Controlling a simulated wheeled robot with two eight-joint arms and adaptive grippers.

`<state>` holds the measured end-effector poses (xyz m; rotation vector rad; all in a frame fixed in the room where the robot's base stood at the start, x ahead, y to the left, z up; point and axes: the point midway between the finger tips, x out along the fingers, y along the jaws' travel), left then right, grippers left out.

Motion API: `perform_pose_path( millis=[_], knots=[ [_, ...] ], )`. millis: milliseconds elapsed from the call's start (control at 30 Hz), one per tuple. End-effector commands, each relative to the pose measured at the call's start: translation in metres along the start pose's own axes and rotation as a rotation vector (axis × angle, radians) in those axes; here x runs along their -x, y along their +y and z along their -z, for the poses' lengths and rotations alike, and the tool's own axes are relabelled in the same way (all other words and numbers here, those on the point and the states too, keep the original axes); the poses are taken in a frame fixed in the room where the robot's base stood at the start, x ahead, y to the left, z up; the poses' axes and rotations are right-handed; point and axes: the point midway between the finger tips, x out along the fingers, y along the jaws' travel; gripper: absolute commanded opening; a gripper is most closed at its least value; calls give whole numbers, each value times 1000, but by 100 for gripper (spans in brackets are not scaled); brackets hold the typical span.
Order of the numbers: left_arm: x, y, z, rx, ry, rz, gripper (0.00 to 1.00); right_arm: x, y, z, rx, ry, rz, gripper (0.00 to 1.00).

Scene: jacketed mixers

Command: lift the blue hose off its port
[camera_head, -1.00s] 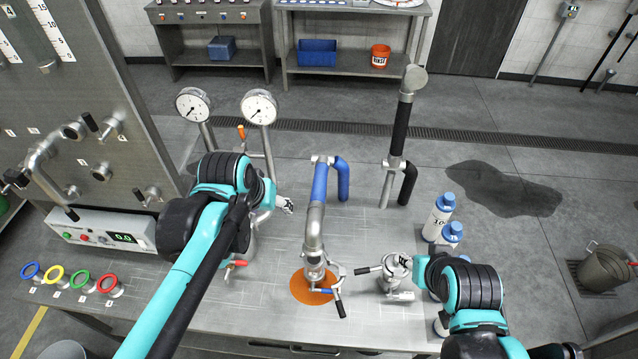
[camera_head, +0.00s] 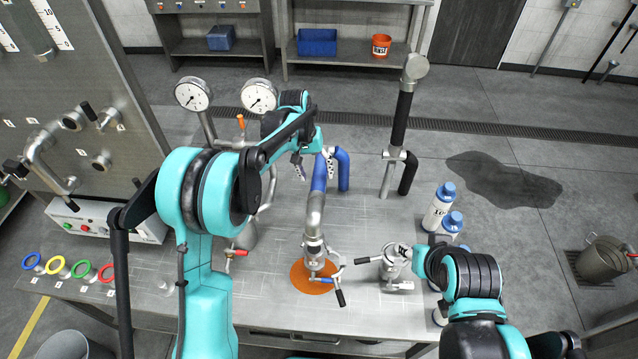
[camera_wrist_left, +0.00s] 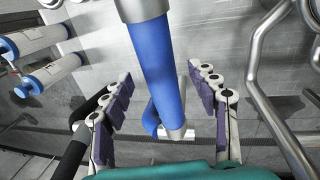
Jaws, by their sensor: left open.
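The blue hose (camera_head: 319,180) rises from a bent steel pipe (camera_head: 314,215) and bends over at the top into a second blue length (camera_head: 343,172). The steel pipe ends at a clamped fitting (camera_head: 313,254) with black-tipped levers, over an orange disc (camera_head: 305,283). My left gripper (camera_head: 316,166) is open at the upper hose, one finger to each side. In the left wrist view the hose (camera_wrist_left: 158,65) runs between the open fingers (camera_wrist_left: 161,100), with a gap visible on both sides. My right gripper (camera_head: 405,254) is beside a steel fitting (camera_head: 393,268); its fingers are too small to read.
Two gauges (camera_head: 259,95) stand left of the hose. A black and steel standpipe (camera_head: 401,120) is behind it to the right. White bottles with blue caps (camera_head: 439,208) stand at the right. Coloured rings (camera_head: 57,265) line the left front.

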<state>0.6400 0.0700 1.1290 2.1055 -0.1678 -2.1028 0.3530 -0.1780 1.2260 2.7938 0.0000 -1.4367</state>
Motion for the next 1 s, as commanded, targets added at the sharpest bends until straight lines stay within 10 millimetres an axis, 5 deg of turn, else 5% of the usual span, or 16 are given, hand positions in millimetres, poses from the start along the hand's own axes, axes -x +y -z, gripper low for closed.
perform_pose_path(
  millis=[300,667,900,1000],
  knots=[
    [-48,0,0,-1,2,0,60,-2,0,-2,0,0,0,40],
    [-56,0,0,0,2,0,60,-2,0,-2,0,0,0,40],
    [-56,0,0,0,2,0,2,-2,0,-2,0,0,0,40],
    [-55,0,0,0,2,0,0,-2,0,-2,0,0,0,40]
  ],
)
